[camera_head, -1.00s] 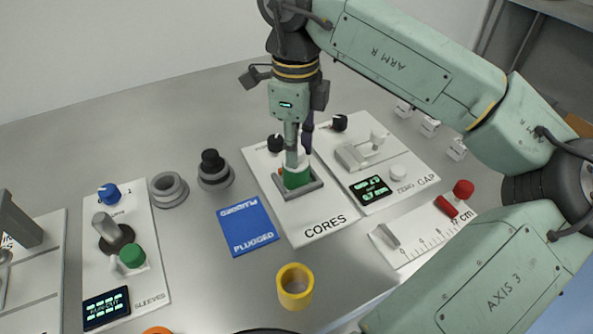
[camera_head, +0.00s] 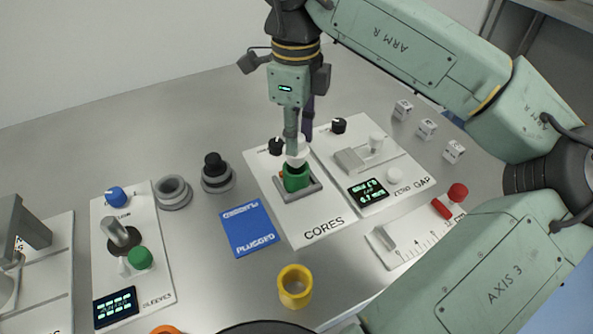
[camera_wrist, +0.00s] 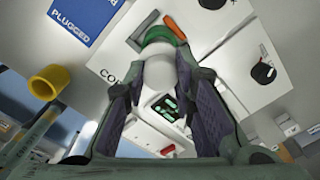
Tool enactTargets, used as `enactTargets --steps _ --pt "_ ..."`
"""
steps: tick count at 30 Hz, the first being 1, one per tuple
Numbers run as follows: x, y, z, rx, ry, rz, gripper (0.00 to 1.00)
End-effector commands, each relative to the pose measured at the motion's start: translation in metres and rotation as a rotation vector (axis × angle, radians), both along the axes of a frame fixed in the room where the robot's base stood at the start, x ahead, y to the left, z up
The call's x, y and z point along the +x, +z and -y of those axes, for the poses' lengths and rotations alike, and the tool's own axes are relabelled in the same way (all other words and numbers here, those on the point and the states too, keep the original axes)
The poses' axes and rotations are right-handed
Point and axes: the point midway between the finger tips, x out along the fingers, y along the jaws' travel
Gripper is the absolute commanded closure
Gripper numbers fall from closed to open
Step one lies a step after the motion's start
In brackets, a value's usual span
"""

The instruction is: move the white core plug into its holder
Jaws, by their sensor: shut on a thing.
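The white core plug (camera_head: 297,155) is pale and rounded, and sits between the fingertips of my gripper (camera_head: 298,146). In the wrist view the white plug (camera_wrist: 162,72) shows between both dark finger pads. My gripper is shut on it, directly over a green core (camera_head: 296,179) in a grey tray (camera_head: 312,191) on the CORES board. I cannot tell whether plug and core still touch. An empty grey ring holder (camera_head: 173,194) stands left of the board. Beside it, a similar ring (camera_head: 217,183) holds a black plug (camera_head: 214,163).
A blue PLUGGED card (camera_head: 249,227) lies left of the CORES board (camera_head: 315,219). A yellow ring (camera_head: 295,286) stands in front. The GAP board (camera_head: 405,178) is on the right, the SLEEVES board (camera_head: 150,268) on the left. Bare table lies around the ring holders.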

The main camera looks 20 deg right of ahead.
Motion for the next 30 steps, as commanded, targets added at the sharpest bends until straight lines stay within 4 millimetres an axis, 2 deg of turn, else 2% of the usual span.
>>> enactTargets --steps 3,11,24,30 --pt "0.000 0.008 0.000 0.000 0.000 0.000 1.00" --pt "0.000 0.012 0.000 0.000 0.000 0.000 1.00" --pt "0.000 0.046 0.000 0.000 0.000 0.000 1.00" --pt "0.000 0.048 0.000 0.000 0.000 0.000 1.00"
